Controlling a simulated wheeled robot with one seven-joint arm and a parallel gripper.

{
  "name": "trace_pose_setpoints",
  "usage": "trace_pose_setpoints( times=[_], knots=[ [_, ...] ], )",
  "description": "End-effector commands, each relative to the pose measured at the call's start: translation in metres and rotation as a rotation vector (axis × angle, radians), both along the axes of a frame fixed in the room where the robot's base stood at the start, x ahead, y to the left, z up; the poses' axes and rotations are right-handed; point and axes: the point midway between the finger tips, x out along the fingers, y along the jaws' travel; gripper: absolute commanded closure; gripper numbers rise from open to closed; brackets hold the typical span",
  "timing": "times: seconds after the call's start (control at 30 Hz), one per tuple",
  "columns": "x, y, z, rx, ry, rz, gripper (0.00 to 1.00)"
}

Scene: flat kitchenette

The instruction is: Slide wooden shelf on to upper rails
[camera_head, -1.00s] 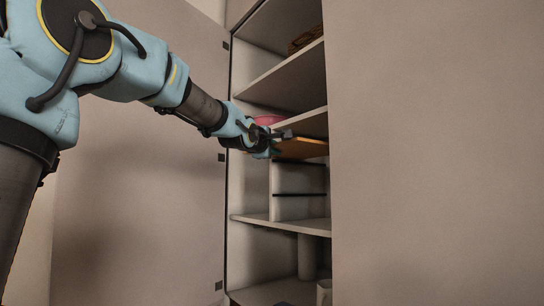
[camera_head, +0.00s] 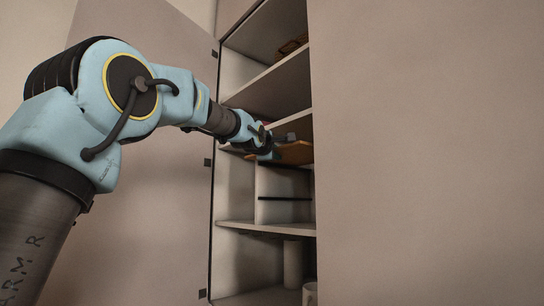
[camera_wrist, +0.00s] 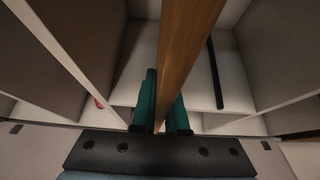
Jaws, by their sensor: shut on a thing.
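The wooden shelf (camera_head: 295,152) is an orange-brown board at the cabinet opening. My gripper (camera_head: 272,153) is shut on its near edge. In the wrist view the shelf (camera_wrist: 187,45) runs away from between the green fingers of my gripper (camera_wrist: 165,108). Dark rails (camera_head: 285,198) show below the shelf on the wall of a small compartment. In the wrist view one dark rail (camera_wrist: 215,75) lies to the right of the shelf, apart from it. The shelf's far end and the upper rails by it are not clear.
The tall cabinet has fixed shelves above (camera_head: 275,82) and below (camera_head: 265,228) the compartment. An open door (camera_head: 130,190) stands left, and a large panel (camera_head: 425,160) closes the right side. A pale cylinder (camera_head: 293,263) and a cup (camera_head: 310,293) stand low inside.

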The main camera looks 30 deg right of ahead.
Motion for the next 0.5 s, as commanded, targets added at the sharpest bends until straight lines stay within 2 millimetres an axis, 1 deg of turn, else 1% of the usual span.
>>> trace_pose_setpoints(
  times=[0.03,0.5],
  knots=[
    [-0.001,-0.004,0.003,-0.004,-0.002,-0.002,1.0],
    [0.006,-0.034,0.002,-0.003,-0.003,-0.001,1.0]
  ],
)
